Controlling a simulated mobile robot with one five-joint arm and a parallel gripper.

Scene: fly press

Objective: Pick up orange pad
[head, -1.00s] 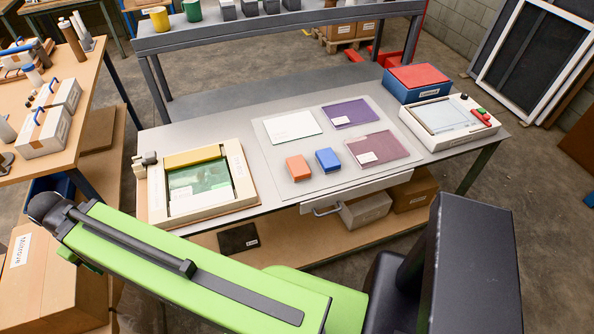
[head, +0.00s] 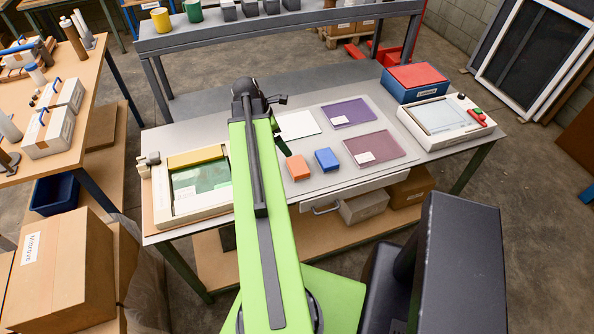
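The orange pad (head: 298,167) is a small block lying on the grey work table, near the front of a pale mat, just left of a similar blue pad (head: 327,160). My green arm reaches forward over the table, and its dark end is near the table's back edge, left of the orange pad and farther back. My gripper (head: 282,100) shows only as a small dark shape at the arm's end. Its fingers are too small and dark to tell whether they are open. The orange pad is in full view, apart from my arm.
A white sheet (head: 298,124), a purple panel (head: 349,112) and a maroon panel (head: 374,148) lie around the pads. A cream framed fixture (head: 189,212) is at left, partly behind my arm. A white device (head: 446,121) and a blue box with red lid (head: 414,88) stand at right.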

